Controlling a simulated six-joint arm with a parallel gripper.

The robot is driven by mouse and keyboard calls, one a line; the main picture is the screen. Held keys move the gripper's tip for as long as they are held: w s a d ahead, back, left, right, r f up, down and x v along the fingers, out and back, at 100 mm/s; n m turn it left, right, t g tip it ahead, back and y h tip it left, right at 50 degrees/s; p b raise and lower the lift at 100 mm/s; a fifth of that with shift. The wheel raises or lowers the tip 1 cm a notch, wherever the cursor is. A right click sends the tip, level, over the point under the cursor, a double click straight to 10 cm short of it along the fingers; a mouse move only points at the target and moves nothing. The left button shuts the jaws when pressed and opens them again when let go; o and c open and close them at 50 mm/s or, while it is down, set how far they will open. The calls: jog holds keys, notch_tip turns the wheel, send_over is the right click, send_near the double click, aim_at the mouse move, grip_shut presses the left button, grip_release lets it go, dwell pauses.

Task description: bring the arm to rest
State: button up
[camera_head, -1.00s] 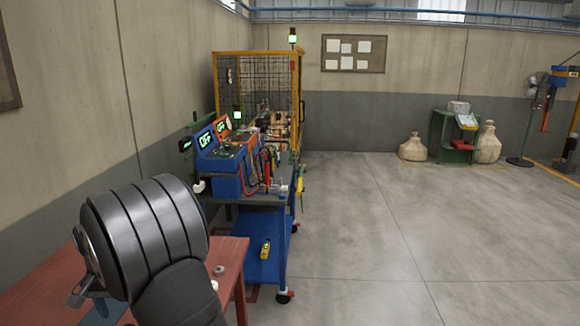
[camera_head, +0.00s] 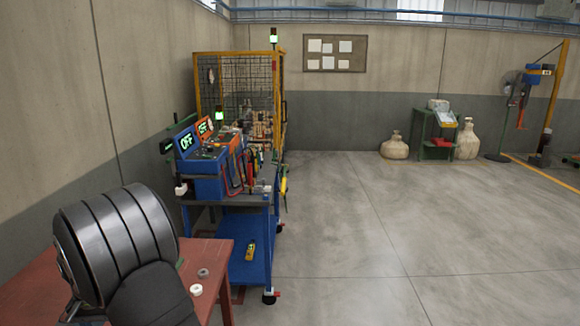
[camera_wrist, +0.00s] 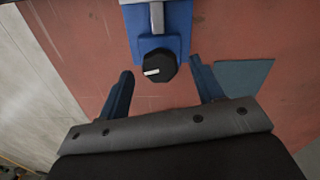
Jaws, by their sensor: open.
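My gripper (camera_wrist: 161,92) shows in the wrist view with its two dark blue fingers apart and nothing between them. Beyond the fingertips is a black knob (camera_wrist: 158,66) with a white mark, on a blue device (camera_wrist: 180,18) that lies on the red table (camera_wrist: 88,50). The knob appears clear of both fingers. In the head view my black arm covers the left part of the red table (camera_head: 215,262), and my gripper's fingers are hidden there.
Two small rolls, one white (camera_head: 196,290) and one grey (camera_head: 203,273), lie on the red table. A blue cart (camera_head: 250,262) with panels reading OFF stands beyond it, before a yellow-framed cage (camera_head: 240,90). The grey floor (camera_head: 370,240) to the right is clear.

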notch_tip(320, 180, up, 16)
jog(key=r, duration=0.1)
notch_tip(320, 180, down, 18)
jog(key=shift+f, duration=0.1)
jog(key=n, duration=0.8)
jog(key=shift+r, duration=0.2)
jog(key=n, duration=0.4)
jog(key=shift+n, duration=1.8)
